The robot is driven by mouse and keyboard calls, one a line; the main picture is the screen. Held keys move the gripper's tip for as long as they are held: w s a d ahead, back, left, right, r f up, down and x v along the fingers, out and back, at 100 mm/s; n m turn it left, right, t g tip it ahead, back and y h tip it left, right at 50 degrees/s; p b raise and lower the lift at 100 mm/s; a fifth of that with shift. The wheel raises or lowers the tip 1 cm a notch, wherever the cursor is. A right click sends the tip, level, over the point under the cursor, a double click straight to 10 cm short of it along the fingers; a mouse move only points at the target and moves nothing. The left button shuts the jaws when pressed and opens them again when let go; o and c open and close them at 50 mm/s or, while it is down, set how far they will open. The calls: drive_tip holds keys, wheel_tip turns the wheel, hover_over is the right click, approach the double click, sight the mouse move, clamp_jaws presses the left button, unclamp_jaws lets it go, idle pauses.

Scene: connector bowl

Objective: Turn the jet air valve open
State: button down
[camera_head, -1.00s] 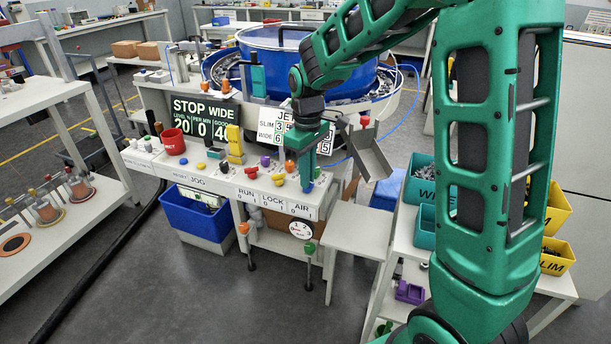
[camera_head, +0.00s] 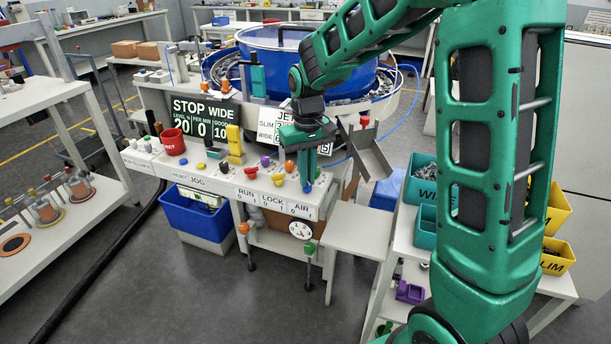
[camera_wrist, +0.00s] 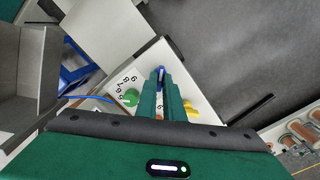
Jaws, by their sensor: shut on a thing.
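The jet air valve has a small blue handle (camera_head: 307,188), above the AIR label (camera_head: 302,209) on the machine's front panel. My gripper (camera_head: 308,180) points down over it, with its green fingers shut on the handle. In the wrist view the blue handle (camera_wrist: 160,72) shows at the fingertips (camera_wrist: 160,84), between the two fingers. The fingers hide most of the valve, so its exact angle is unclear.
The JET card (camera_head: 270,130) stands behind, partly covered. A grey chute (camera_head: 370,155) is close on the right. A round dial (camera_head: 300,229) hangs below.

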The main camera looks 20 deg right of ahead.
drive_tip(key=shift+w+r, duration=0.15)
drive_tip(key=shift+w, duration=0.05)
drive_tip(key=c, duration=2)
unclamp_jaws()
drive_tip(key=shift+o, duration=0.7)
drive_tip(key=shift+s, duration=0.1)
wheel_tip(320, 180, up, 10)
drive_tip(key=shift+r, duration=0.25)
